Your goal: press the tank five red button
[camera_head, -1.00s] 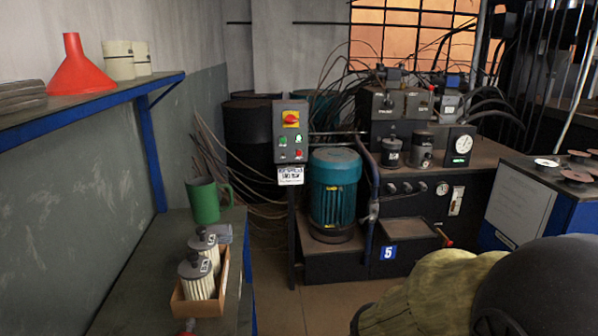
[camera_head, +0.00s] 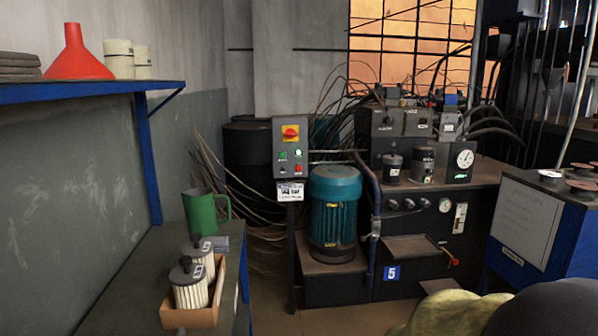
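A grey control box (camera_head: 290,150) stands on a dark post in the middle of the view. A blue plate with a white 5 (camera_head: 391,272) is on the dark tank unit (camera_head: 345,290) to the right. A teal motor (camera_head: 334,205) stands beside the post. My gripper is not in view, so its state and its distance from the button are not shown.
A bench (camera_head: 130,290) at left holds a green mug (camera_head: 205,212) and a box of filters (camera_head: 195,316). A blue-edged shelf (camera_head: 90,92) above holds a red funnel (camera_head: 76,55). A yellowish shape (camera_head: 440,316) and a dark rounded shape, both unclear, fill the lower right.

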